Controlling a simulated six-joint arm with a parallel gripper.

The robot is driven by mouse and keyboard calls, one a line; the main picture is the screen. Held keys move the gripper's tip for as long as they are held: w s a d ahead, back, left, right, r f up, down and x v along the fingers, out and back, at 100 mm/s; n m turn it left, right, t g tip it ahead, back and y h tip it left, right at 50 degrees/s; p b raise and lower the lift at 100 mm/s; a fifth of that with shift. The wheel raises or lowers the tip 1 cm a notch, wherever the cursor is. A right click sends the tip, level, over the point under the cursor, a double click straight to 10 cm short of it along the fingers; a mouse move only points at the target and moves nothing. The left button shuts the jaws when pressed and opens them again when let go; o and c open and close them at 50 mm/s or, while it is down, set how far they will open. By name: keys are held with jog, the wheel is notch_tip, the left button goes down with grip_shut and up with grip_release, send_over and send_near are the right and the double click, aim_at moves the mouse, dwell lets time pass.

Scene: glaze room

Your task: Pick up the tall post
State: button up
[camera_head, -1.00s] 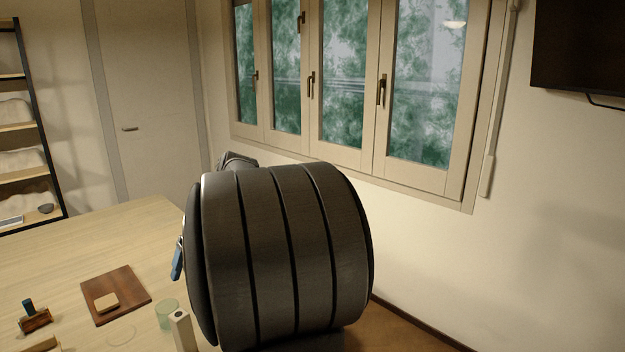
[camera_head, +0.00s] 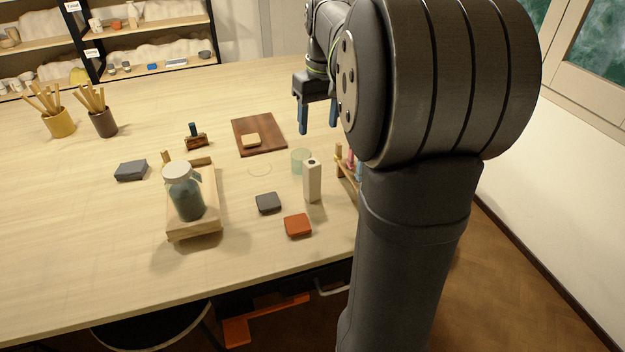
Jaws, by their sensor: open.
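A tall cream post (camera_head: 312,183) with a dark spot on its top end stands upright on the wooden table, right of the middle. My gripper (camera_head: 318,118) hangs above the table, farther back than the post, with its two blue fingers pointing down. The fingers are apart and nothing shows between them. The gripper is not touching the post. My arm hides part of the table to the right of the post.
A pale green glass (camera_head: 301,161) stands close behind the post. A grey block (camera_head: 268,203) and an orange block (camera_head: 298,225) lie in front. A rack (camera_head: 346,173), partly hidden, is close on the right. A jar (camera_head: 184,192) stands on a wooden tray (camera_head: 192,234).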

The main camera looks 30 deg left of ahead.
aim_at(313, 162)
jog(key=shift+h, duration=0.3)
jog(key=f, duration=0.7)
jog(key=a+f, duration=0.1)
jog(key=f, duration=0.3)
jog(key=shift+s+f, duration=0.15)
jog(key=shift+f, duration=0.2)
jog(key=shift+a+f, duration=0.15)
jog(key=shift+f, duration=1.25)
jog(key=shift+a+f, duration=0.1)
jog(key=shift+f, duration=1.25)
jog(key=shift+c, duration=0.2)
jog(key=c, duration=1.2)
jog(key=shift+o, duration=0.2)
jog(key=shift+r, duration=0.15)
